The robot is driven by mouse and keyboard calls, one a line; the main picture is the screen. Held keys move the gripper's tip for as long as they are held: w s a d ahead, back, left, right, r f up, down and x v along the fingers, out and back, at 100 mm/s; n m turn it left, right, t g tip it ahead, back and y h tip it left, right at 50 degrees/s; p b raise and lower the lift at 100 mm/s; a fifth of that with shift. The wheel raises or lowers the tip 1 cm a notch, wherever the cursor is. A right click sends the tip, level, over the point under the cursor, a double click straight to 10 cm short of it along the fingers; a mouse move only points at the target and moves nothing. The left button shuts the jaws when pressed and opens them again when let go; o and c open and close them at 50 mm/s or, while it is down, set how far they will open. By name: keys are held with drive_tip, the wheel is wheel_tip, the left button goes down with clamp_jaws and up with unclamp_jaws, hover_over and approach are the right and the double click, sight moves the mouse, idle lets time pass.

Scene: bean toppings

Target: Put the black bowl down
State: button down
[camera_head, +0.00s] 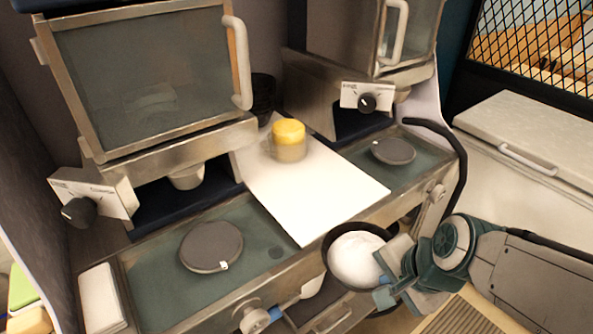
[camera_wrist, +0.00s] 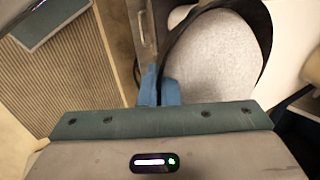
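The black bowl (camera_head: 331,241) is at the lower right in the head view, with a white filling inside. My gripper (camera_head: 384,282) is shut on its right rim. The bowl is held over the front edge of the counter, near an open drawer. In the wrist view the bowl's dark rim (camera_wrist: 268,40) curves around a pale grey filling, and my blue fingertips (camera_wrist: 160,93) pinch the rim's near side. The bowl's underside is hidden.
A white board (camera_head: 310,195) lies between two dispensers, with a yellow-lidded jar (camera_head: 288,141) and a dark cup (camera_head: 262,98) at its back. Round dark discs (camera_head: 211,246) and (camera_head: 393,151) sit on the green trays. The board's front is clear. A white lidded chest (camera_head: 530,140) stands right.

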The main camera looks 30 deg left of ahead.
drive_tip(key=w+d+f+n+g, duration=0.1)
drive_tip(key=w+d+f+n, duration=0.1)
drive_tip(key=w+d+f, duration=0.7)
drive_tip(key=w+d+f+n, duration=0.2)
drive_tip(key=w+d+f, duration=0.7)
drive_tip(key=f, duration=0.5)
drive_tip(key=shift+d+f+n+g, duration=0.15)
drive_tip(key=shift+d+n+g, duration=0.25)
drive_tip(key=shift+d, duration=0.7)
